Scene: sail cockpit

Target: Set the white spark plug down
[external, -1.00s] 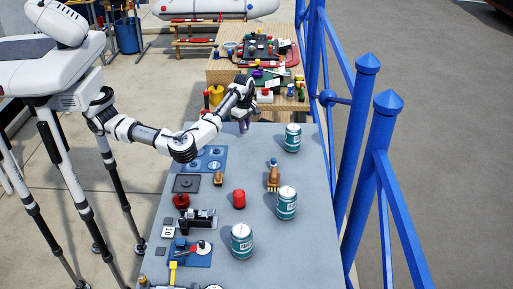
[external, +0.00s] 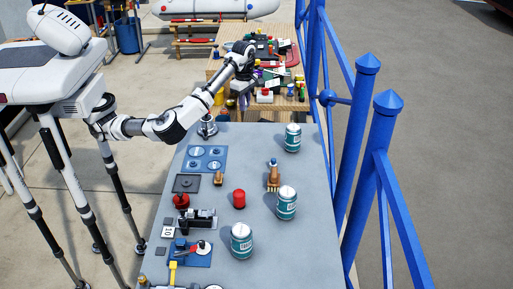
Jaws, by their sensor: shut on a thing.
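My gripper (external: 243,98) points down at the front left part of the wooden table (external: 213,70), beyond the far end of the grey table. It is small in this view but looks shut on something. The white spark plug cannot be made out clearly; what shows between the fingertips is too small to identify. I cannot tell whether the held thing touches the wooden top.
The wooden table carries a crowded mix of small items, with a white-and-red block (external: 264,96) right of my gripper. A blue railing (external: 352,170) runs along the right.

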